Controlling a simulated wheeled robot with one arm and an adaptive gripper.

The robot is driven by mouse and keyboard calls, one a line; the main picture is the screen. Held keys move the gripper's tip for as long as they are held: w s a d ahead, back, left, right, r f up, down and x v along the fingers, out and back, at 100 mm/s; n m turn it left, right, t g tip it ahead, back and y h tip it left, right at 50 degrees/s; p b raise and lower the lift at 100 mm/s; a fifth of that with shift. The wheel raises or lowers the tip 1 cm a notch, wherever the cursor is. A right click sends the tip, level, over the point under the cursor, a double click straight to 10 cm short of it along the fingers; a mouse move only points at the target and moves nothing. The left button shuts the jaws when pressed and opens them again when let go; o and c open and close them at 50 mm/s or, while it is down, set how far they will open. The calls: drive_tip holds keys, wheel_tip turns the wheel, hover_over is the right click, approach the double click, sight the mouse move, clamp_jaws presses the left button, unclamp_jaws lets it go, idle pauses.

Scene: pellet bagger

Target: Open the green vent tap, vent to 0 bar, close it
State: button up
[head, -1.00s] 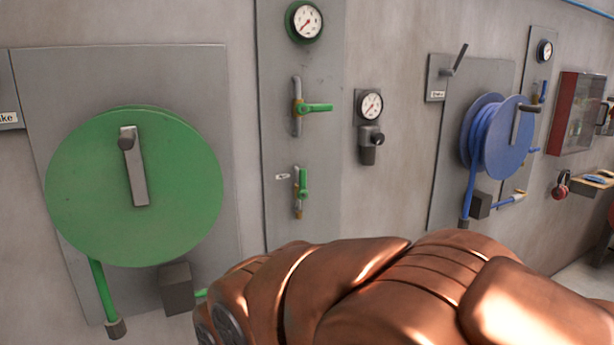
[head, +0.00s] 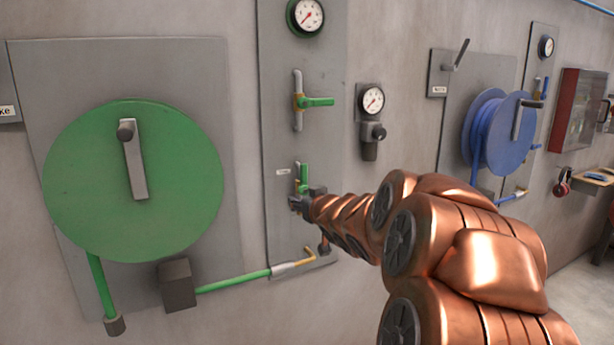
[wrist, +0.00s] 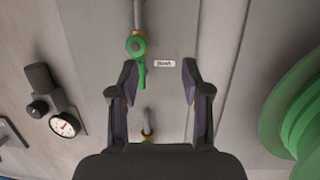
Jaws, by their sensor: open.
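The green vent tap (head: 304,173) is the lower tap on the tall grey panel, with a small label to its left. Its handle stands upright, in line with its pipe. In the wrist view, which looks upside down, the tap (wrist: 140,62) lies between my open fingers, nearer the left one. My gripper (head: 305,197) is just in front of the tap and hides its lower part; in the wrist view the gripper (wrist: 158,72) holds nothing. I cannot tell whether it touches the handle. The green-rimmed gauge (head: 306,16) is above; its red needle points lower left, its numbers too small to read.
A second green tap (head: 316,102), its handle level, sits above the vent tap. A small gauge with a knob (head: 372,115) is to the right. A large green reel (head: 90,190) is at left, a blue reel (head: 495,130) at right. A green hose (head: 235,281) runs below.

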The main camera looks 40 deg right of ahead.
sight(305, 172)
drive_tip(key=s+d+r+t, duration=0.2)
drive_tip(key=d+r+t, duration=0.1)
drive_tip(key=d+r, duration=0.1)
drive_tip(key=shift+n, duration=0.3)
drive_tip(key=shift+p+x, duration=0.4)
drive_tip(key=shift+x, duration=3.7)
clamp_jaws()
